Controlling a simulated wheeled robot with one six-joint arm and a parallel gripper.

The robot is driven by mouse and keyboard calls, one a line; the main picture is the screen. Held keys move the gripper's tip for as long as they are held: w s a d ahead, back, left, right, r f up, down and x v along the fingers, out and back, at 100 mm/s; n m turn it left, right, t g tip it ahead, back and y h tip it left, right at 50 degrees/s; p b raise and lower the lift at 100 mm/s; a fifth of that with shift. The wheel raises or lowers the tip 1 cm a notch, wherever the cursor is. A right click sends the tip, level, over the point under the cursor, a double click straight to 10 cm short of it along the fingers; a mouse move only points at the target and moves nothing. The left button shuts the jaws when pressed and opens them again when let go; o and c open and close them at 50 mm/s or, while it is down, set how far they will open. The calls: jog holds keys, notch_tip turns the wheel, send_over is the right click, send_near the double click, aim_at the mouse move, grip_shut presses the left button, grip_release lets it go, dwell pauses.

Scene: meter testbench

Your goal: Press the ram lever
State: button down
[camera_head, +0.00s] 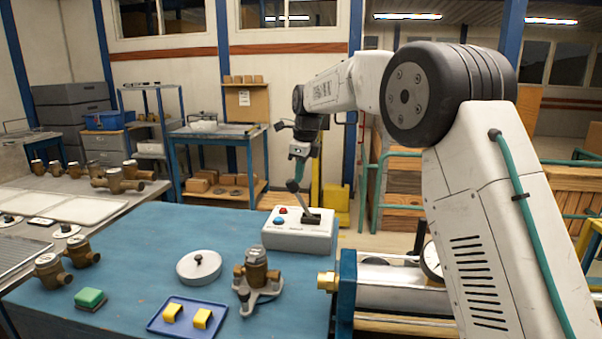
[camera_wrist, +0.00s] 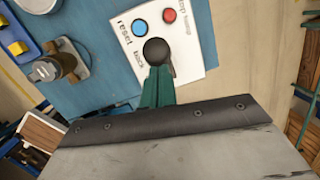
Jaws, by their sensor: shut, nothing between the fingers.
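The ram lever (camera_head: 301,199) is a dark stick with a round knob, leaning up and to the left from the white control box (camera_head: 297,240). In the wrist view, the black knob (camera_wrist: 156,51) lies right at the tip of my gripper. My gripper (camera_head: 299,181) has teal fingers, shut and empty, pointing down just above and beside the knob; it also shows in the wrist view (camera_wrist: 157,72). I cannot tell whether the fingertips touch the knob. The box also carries a red button (camera_wrist: 170,15) and a blue button (camera_wrist: 139,27).
The blue bench (camera_head: 160,232) holds a brass meter on a stand (camera_head: 256,272), a white round lid (camera_head: 199,267), a blue tray (camera_head: 183,328) with yellow blocks, and a green block (camera_head: 89,298). A brass-ended cylinder rig (camera_head: 380,275) lies right of the bench.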

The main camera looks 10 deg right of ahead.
jog(key=shift+a, duration=0.35)
jog(key=s+d+r, duration=0.1)
jog(key=r, duration=0.5)
jog(key=s+d+r, duration=0.2)
jog(key=r, duration=0.4)
jog(key=shift+d+r, duration=0.25)
